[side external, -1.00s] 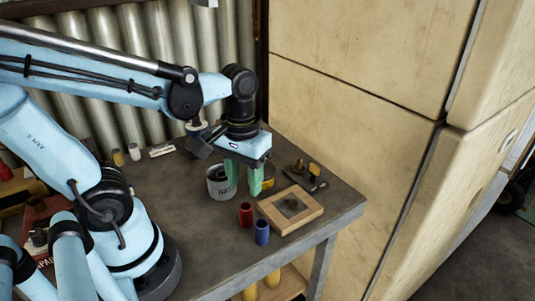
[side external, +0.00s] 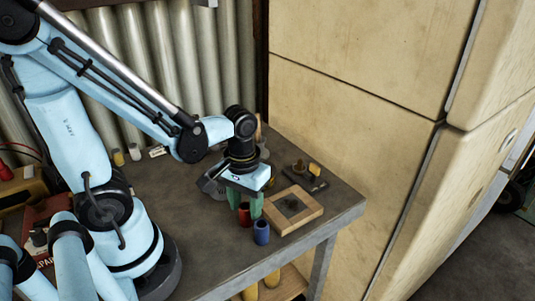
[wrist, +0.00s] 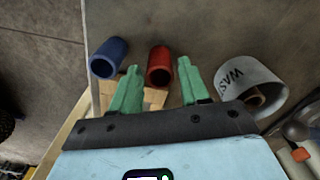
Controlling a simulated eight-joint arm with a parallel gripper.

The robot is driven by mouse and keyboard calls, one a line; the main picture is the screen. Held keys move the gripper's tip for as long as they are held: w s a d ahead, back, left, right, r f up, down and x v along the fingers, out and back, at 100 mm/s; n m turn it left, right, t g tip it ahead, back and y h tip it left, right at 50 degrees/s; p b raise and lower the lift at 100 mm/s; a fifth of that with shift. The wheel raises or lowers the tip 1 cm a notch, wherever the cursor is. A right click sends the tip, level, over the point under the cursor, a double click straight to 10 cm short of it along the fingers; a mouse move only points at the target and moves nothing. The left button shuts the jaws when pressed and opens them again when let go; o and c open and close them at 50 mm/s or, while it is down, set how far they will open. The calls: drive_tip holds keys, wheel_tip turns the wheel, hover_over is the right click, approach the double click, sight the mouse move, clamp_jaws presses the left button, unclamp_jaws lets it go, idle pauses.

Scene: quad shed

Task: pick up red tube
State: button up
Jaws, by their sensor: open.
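The red tube (side external: 246,216) stands upright on the table near its front edge, partly hidden by my gripper in the side view. In the wrist view the red tube (wrist: 159,66) shows just beyond and between my two green fingers. My gripper (side external: 245,207) is open and empty, pointing down, with its fingers at or just behind the red tube. In the wrist view my gripper (wrist: 157,80) has one finger on each side of the tube's line. I cannot tell whether a finger touches it.
A blue tube (side external: 261,232) stands close to the right of the red one; it also shows in the wrist view (wrist: 108,58). A wooden frame (side external: 308,218) lies to the right. A grey labelled can (wrist: 249,77) is beside my gripper. The table (side external: 207,245) is bare in front.

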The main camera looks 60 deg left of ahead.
drive_tip(key=shift+f, duration=1.05)
drive_tip(key=c, duration=0.8)
drive_tip(key=shift+r, duration=0.25)
drive_tip(key=shift+r, duration=1.25)
drive_tip(key=s+d+r, duration=0.2)
drive_tip(key=d, duration=0.1)
drive_tip(key=s+d+r, duration=0.2)
drive_tip(key=d+r, duration=0.1)
drive_tip(key=s+d+r, duration=0.2)
drive_tip(key=d+r, duration=0.1)
drive_tip(key=d, duration=0.1)
